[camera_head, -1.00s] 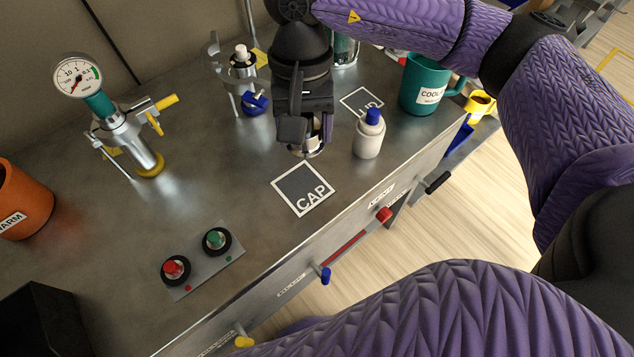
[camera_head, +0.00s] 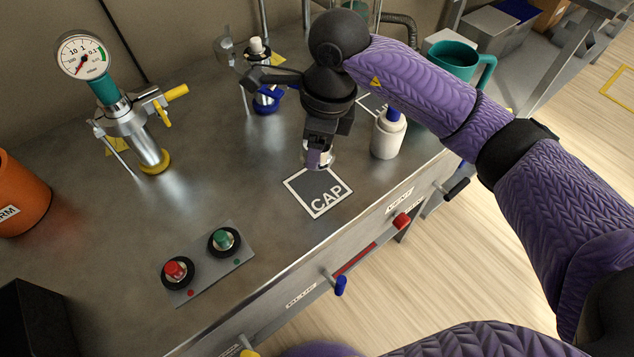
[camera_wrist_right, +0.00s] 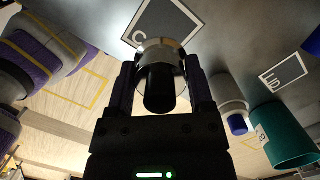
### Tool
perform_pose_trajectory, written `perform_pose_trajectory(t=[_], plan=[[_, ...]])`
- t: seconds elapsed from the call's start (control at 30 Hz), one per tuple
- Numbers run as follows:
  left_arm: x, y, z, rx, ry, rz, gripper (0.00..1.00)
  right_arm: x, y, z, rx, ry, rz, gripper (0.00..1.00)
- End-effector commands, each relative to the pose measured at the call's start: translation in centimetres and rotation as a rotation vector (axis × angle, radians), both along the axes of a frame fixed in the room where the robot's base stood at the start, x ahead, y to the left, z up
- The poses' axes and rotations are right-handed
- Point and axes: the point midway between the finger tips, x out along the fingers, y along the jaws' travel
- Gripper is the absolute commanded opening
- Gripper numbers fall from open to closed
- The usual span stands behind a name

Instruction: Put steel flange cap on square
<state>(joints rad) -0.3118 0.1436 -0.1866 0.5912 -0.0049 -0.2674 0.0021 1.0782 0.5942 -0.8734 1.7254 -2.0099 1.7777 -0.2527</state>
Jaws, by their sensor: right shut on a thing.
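My right gripper (camera_head: 318,160) is shut on the steel flange cap (camera_head: 327,158), mostly hidden by the fingers in the head view. In the right wrist view the cap (camera_wrist_right: 160,60) shows as a bright steel ring with a dark round middle between the two fingers (camera_wrist_right: 160,85). The dark CAP square (camera_head: 318,190) with a white border lies on the steel bench. The gripper is at the square's far edge in the head view. I cannot tell whether the cap touches the bench. My left gripper is not in view.
A white bottle with a blue top (camera_head: 388,135) stands close to the right of the gripper. A teal mug (camera_head: 455,62) is behind it. A panel with red and green buttons (camera_head: 205,262) is at front left, and a gauge assembly (camera_head: 135,125) stands at left.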

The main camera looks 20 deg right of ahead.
Motion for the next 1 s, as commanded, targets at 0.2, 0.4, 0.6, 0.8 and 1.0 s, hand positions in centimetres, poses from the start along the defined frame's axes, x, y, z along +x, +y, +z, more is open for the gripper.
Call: perform_pose_trajectory(t=[0.2,0.4,0.6,0.8,1.0], plan=[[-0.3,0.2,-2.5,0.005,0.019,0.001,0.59,-0.1,0.0,-5.8,0.001,0.006,0.004,0.00],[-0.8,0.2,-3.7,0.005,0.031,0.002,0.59,-0.1,0.0,-8.9,0.001,0.003,0.005,0.00],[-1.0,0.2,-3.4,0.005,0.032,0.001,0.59,0.0,0.0,-8.6,0.000,0.000,0.005,0.00],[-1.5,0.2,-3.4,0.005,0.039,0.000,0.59,0.0,0.0,-8.8,0.000,0.001,0.006,0.86],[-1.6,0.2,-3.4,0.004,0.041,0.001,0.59,0.0,0.0,-8.8,0.000,0.001,0.006,1.00]])
